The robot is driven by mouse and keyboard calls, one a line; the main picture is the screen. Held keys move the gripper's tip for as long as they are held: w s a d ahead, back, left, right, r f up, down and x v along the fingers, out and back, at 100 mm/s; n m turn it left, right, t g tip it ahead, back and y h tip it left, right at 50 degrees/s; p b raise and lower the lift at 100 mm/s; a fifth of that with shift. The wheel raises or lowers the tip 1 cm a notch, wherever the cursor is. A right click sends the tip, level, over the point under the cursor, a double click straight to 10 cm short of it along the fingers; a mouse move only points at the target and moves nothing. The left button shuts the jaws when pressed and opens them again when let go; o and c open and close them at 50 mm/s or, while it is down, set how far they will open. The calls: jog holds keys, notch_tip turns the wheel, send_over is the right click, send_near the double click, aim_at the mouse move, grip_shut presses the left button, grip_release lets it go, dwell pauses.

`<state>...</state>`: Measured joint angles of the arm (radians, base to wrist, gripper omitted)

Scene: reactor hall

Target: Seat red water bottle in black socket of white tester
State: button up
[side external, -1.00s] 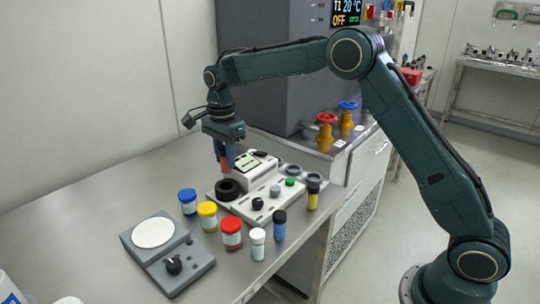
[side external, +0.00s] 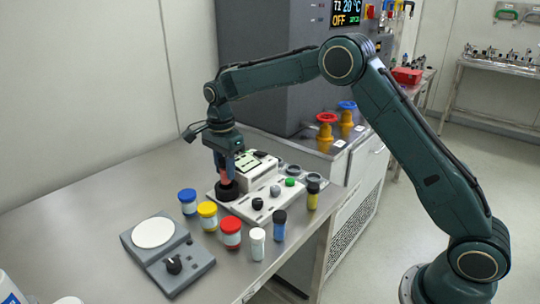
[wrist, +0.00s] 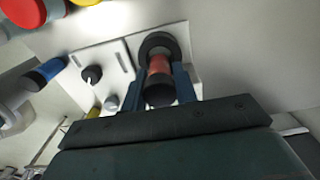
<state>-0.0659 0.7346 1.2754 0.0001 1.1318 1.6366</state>
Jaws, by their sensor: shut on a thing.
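The red water bottle (wrist: 159,66) is upright between the fingers of my gripper (wrist: 159,88), with its dark cap towards the wrist camera. My gripper (side external: 226,177) is shut on it, directly over the black socket (side external: 227,191) of the white tester (side external: 256,204). The bottle's lower end is at the socket's ring (wrist: 160,43) and appears to be inside it; how deep it sits is hidden. In the side view the fingers cover most of the bottle.
Bottles with blue (side external: 187,201), yellow (side external: 207,216), red (side external: 231,232) and white (side external: 257,243) tops stand in front of the tester. Dark-capped blue (side external: 279,225) and yellow (side external: 312,195) vials stand to its right. A grey scale (side external: 168,254) lies front left. The table behind is clear.

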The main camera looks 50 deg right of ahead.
jog(key=shift+f, duration=1.1)
jog(key=shift+f, duration=0.4)
dwell(1.3)
jog(key=o, duration=1.5)
jog(key=shift+o, duration=0.2)
jog(key=shift+r, duration=0.1)
jog(key=shift+r, duration=3.4)
